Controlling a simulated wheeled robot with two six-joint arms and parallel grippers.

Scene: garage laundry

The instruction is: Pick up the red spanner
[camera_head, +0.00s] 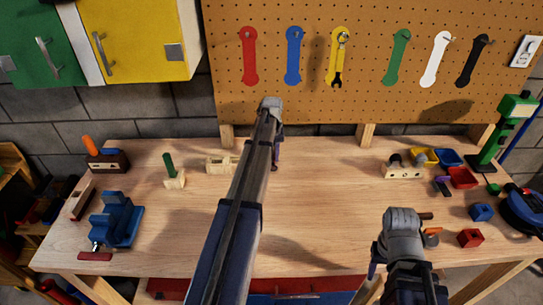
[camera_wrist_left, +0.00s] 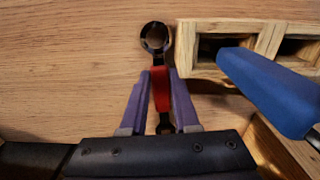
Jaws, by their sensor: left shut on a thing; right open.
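The red spanner (camera_wrist_left: 160,92) shows in the left wrist view, with a dark ring end pointing away from the wrist. My left gripper (camera_wrist_left: 160,76) is shut on its red middle, one purple finger on each side. I cannot tell whether the spanner touches the wood surface behind it. In the head view my left arm reaches over the middle of the bench, and only a little of the left gripper (camera_head: 276,157) shows beneath it; the spanner is hidden there. My right gripper (camera_head: 374,266) is open at the front right, partly hidden by its wrist.
A wooden rack (camera_wrist_left: 225,27) and a blue handle (camera_wrist_left: 268,88) are close right of the spanner in the wrist view. A blue vise (camera_head: 118,218) stands left. The bench's centre right is clear.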

